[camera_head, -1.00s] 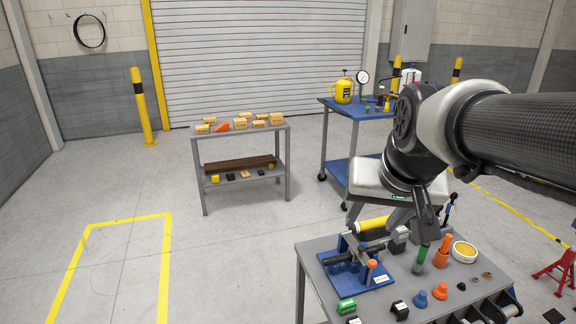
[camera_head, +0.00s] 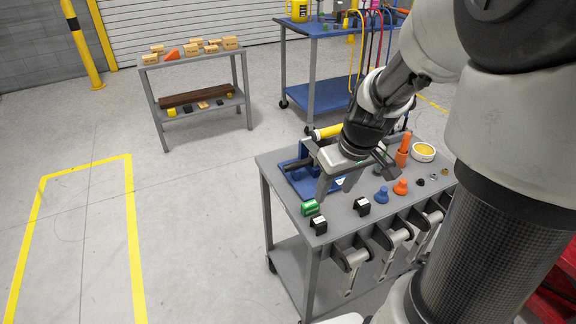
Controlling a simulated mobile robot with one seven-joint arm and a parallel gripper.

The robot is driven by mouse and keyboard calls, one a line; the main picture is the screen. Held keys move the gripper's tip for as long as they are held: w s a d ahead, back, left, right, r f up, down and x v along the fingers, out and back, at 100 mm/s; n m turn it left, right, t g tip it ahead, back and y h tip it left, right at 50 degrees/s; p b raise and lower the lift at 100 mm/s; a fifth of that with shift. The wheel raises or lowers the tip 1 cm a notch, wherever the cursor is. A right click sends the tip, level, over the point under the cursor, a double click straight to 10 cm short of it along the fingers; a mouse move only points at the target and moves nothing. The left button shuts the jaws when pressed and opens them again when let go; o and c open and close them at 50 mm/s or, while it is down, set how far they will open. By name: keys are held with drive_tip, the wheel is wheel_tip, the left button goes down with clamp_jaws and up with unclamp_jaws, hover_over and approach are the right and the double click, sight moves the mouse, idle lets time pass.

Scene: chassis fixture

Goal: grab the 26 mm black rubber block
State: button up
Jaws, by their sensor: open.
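Two small black blocks with pale tops stand at the front left of the grey worktable (camera_head: 285,162): a nearer black block (camera_head: 318,226) and another black block (camera_head: 362,207) to its right. Their size markings are too small to read, so I cannot tell which is 26 mm. My gripper (camera_head: 354,184) is open and empty, tilted downward over the table. It is above and behind the right black block, apart from both. It hides part of the blue fixture (camera_head: 297,181).
A green block (camera_head: 309,208), blue knob (camera_head: 382,195) and orange knob (camera_head: 401,187) stand near the black blocks. Clamps (camera_head: 352,257) hang at the front edge. A shelf cart (camera_head: 203,103) also holds small dark pieces.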

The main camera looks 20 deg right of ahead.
sight(319, 220)
drive_tip(key=b+x, duration=0.7)
drive_tip(key=x, duration=1)
drive_tip(key=shift+s+f, duration=0.1)
drive_tip(key=shift+f, duration=0.05)
drive_tip(key=shift+c, duration=0.3)
drive_tip(key=c, duration=1.1)
